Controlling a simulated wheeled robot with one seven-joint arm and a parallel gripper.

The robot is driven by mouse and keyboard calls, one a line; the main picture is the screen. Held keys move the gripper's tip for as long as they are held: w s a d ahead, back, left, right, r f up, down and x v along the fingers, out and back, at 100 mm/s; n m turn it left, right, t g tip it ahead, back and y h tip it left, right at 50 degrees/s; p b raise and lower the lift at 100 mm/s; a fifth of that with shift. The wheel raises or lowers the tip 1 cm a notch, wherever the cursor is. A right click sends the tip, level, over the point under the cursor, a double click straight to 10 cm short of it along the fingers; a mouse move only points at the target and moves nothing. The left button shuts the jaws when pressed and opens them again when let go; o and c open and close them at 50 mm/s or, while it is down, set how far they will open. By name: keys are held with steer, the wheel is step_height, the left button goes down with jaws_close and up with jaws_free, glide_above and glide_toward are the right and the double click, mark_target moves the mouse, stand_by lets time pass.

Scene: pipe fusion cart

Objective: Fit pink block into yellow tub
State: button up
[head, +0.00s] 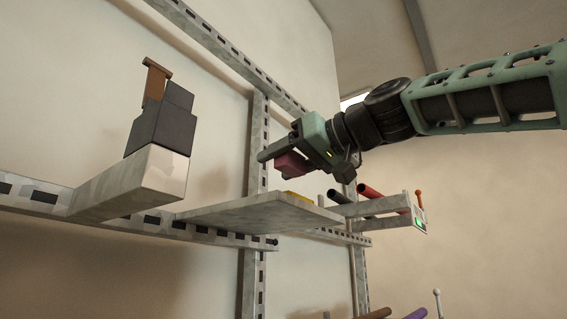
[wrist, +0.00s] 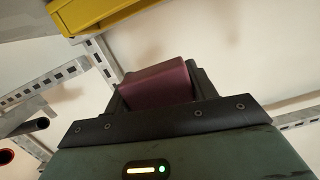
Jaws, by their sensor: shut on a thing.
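A pink block (head: 290,164) is held between the fingers of my gripper (head: 272,158), above the shelf. The block also shows in the wrist view (wrist: 158,85), dark pink and between the two dark fingers. The yellow tub (wrist: 92,12) is at the top left of the wrist view, apart from the block. In the head view only a thin yellow strip of the tub (head: 299,197) shows over the shelf edge. Its inside is hidden there. My gripper is shut on the block, which is clear of the tub.
A grey shelf (head: 250,214) sticks out from slotted metal rails. A pale beam with a dark stepped block (head: 162,128) and a brown piece (head: 155,80) stands to the left. A rack with dark and red tubes (head: 370,191) is right of the shelf. Open air surrounds the gripper.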

steer(key=shift+f+b, duration=1.45)
steer(key=shift+f, duration=0.3)
steer(key=shift+f+b, duration=1)
steer(key=shift+b, duration=0.35)
stand_by(0.5)
steer(key=o, duration=1.3)
steer(key=b+v, duration=0.5)
steer(key=v, duration=1.2)
steer(key=shift+s+d, duration=0.1)
steer(key=shift+d, duration=0.05)
